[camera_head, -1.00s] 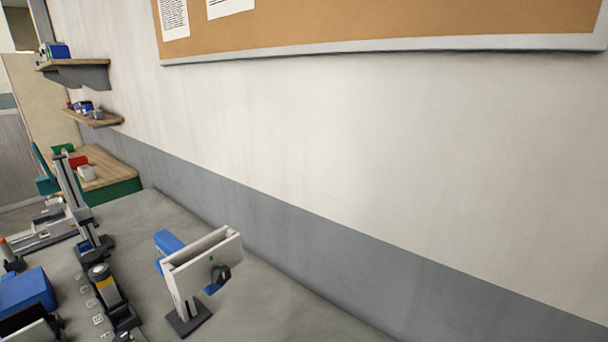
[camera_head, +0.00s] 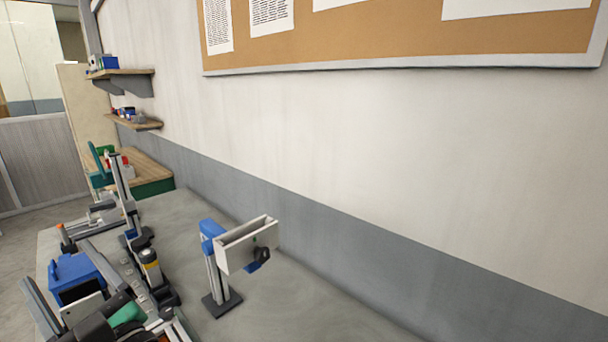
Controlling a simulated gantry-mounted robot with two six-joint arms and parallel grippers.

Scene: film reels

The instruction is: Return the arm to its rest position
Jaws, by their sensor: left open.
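My left gripper (camera_head: 76,290) is at the bottom left of the head view, low over the near left part of the bench. Its two dark fingers stand apart, and nothing shows held between them. A blue box (camera_head: 80,275) is in line with the gap between the fingers. I cannot tell whether the fingers touch it. The rest of my left arm is mostly cut off by the lower edge. My right gripper is out of view.
A blue and white device on a post (camera_head: 245,248) stands on the grey bench (camera_head: 300,308). Wall shelves (camera_head: 125,72) are behind. The bench right of the post is clear.

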